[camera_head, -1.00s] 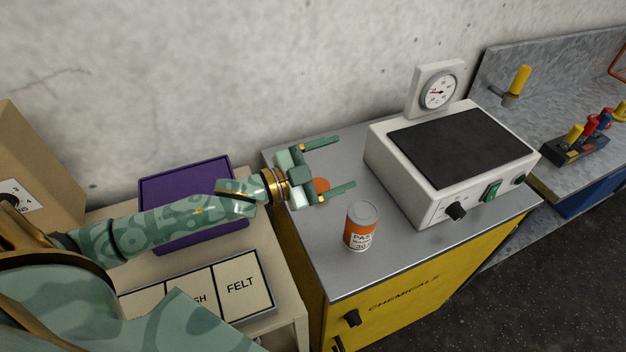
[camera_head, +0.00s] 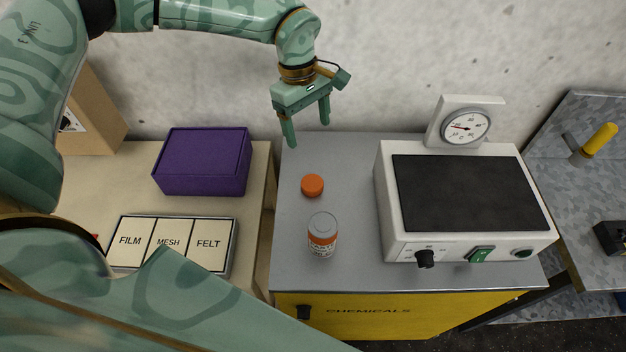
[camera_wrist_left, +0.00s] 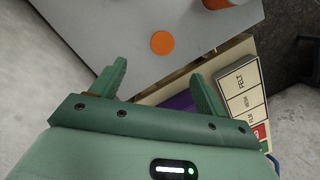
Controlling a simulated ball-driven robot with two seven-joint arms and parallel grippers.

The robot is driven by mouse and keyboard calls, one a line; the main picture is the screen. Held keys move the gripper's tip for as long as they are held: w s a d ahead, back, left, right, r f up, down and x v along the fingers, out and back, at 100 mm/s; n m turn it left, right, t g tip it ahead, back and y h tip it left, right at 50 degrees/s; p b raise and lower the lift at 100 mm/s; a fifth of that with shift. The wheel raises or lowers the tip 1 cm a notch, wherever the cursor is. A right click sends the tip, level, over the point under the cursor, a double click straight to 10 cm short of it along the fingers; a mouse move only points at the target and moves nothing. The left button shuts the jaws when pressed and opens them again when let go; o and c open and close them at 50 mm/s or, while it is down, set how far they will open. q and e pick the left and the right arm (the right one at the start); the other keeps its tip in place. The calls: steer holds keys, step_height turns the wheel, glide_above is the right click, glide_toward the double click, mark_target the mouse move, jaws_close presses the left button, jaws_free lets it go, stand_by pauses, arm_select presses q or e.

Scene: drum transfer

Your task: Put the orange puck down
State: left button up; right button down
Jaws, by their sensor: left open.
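The orange puck (camera_head: 312,185) lies flat on the grey top of the yellow chemicals cabinet (camera_head: 340,150), behind and slightly left of the labelled jar (camera_head: 322,236). It also shows as an orange disc in the left wrist view (camera_wrist_left: 162,43), beyond the fingertips. My left gripper (camera_head: 308,130) is open and empty. It hangs with its fingers pointing down, above the back left part of the cabinet top, apart from the puck. In the left wrist view its two fingers (camera_wrist_left: 160,80) are spread with nothing between them. My right gripper is not in view.
A white hot plate (camera_head: 388,225) with a dark top and a dial gauge (camera_head: 466,127) stands on the cabinet's right. On the left table are a purple box (camera_head: 203,162) and a tray labelled FILM, MESH, FELT (camera_head: 168,242). A concrete wall is close behind.

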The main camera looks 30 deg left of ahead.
arm_select(q)
glide_toward(312, 182)
steer(key=shift+w+d+f+b, duration=0.1)
steer(key=shift+d+f+b, duration=0.1)
steer(key=shift+f, duration=0.4)
steer(key=shift+w+d+f+b, duration=0.1)
steer(key=shift+d+f+b, duration=0.05)
steer(key=shift+f, duration=0.5)
steer(key=shift+s+f, duration=0.1)
steer(key=shift+f, duration=0.5)
steer(key=f, duration=0.5)
steer(key=shift+s+d, duration=0.35)
steer(key=shift+r, duration=0.1)
steer(key=c, duration=1.2)
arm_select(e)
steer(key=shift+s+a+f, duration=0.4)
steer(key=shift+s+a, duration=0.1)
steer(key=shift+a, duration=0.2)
arm_select(q)
steer(key=shift+o, duration=0.2)
steer(key=shift+r, duration=0.1)
